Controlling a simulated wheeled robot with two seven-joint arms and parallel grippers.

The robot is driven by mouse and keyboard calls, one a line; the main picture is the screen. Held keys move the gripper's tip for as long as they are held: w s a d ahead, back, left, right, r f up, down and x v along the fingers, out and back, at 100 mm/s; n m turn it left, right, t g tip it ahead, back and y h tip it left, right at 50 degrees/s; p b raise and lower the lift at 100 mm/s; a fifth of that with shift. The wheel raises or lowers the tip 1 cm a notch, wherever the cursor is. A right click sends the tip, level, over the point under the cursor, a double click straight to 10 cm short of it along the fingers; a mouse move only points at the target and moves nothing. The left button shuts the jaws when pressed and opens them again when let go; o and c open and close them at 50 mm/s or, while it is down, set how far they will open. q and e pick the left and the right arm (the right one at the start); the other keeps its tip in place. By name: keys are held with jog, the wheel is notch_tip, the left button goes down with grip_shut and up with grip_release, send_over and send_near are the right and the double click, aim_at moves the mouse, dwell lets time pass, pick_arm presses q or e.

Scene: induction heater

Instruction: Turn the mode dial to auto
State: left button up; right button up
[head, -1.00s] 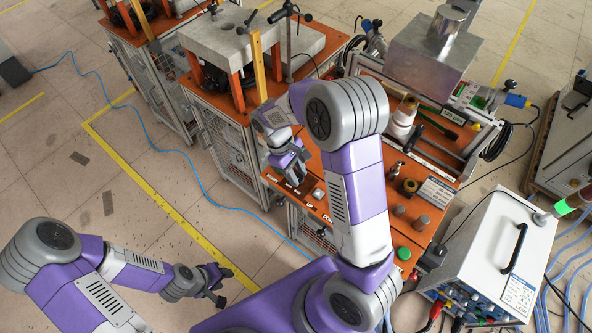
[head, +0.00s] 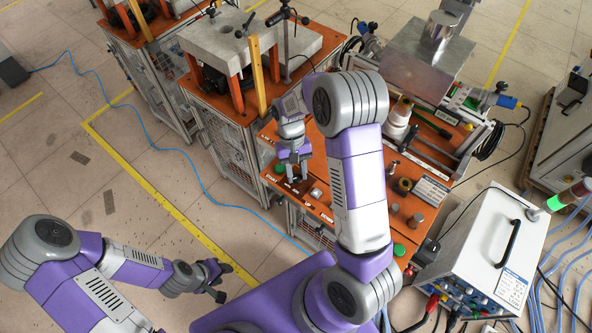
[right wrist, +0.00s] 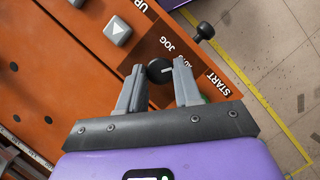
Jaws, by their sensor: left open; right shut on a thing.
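The mode dial (right wrist: 158,71) is a small black round knob with a white pointer line, on a dark brown plate in the orange panel. In the right wrist view it sits between the fingertips of my right gripper (right wrist: 156,74), which is shut on it. A "JOG" label shows beside it; another label is partly covered by a finger. In the head view my right gripper (head: 297,177) points down at the panel and hides the dial. My left gripper (head: 222,281) is open and empty, over the floor at lower left.
A green button (right wrist: 205,98) by the "START" label is partly hidden behind a finger. A white power unit (head: 482,252) stands at right.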

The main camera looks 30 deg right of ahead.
dwell(0.3)
jog(key=o, duration=1)
jog(key=shift+o, duration=0.2)
jog(key=v, duration=0.7)
jog(key=shift+r+p, duration=0.25)
jog(key=shift+p, duration=0.2)
jog(key=shift+w+d, duration=0.1)
